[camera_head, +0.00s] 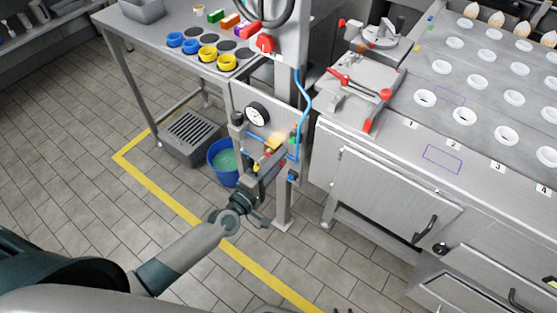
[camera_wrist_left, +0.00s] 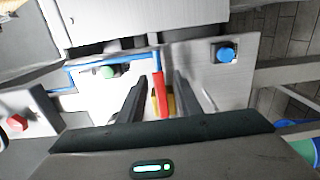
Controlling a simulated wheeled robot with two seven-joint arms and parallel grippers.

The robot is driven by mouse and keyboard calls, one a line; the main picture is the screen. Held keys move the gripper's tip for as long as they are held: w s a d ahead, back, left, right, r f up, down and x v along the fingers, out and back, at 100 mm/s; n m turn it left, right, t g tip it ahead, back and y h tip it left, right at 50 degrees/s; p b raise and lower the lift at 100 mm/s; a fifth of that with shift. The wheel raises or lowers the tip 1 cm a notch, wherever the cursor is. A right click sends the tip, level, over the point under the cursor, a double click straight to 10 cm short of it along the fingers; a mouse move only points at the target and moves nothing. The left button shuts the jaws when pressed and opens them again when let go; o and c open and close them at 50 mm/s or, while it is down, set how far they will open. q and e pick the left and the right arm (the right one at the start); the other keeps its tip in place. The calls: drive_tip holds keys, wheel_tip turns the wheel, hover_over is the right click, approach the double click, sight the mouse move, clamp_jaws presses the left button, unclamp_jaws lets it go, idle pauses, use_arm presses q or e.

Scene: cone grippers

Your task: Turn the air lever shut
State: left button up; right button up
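The air lever, a red handle (camera_wrist_left: 160,95), stands between the two fingers of my left gripper (camera_wrist_left: 158,90) in the left wrist view. Gaps show on both sides of it, so the fingers are apart and not closed on it. A yellow part (camera_wrist_left: 172,103) is partly hidden behind it. In the head view my left gripper (camera_head: 268,160) is at the valve panel (camera_head: 240,98), and it largely hides the lever there. Two dark fingertips of my right gripper (camera_head: 343,310) show apart at the bottom edge, away from the panel; the rest is out of frame.
A pressure gauge (camera_head: 257,114) and blue air tubing (camera_head: 304,100) are on the panel, close to my left gripper. A blue bucket (camera_head: 222,178) stands below. A steel cabinet (camera_head: 385,190) is to the right. A red knob (camera_head: 265,43) is on the post above.

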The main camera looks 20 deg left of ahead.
use_arm(q)
clamp_jaws()
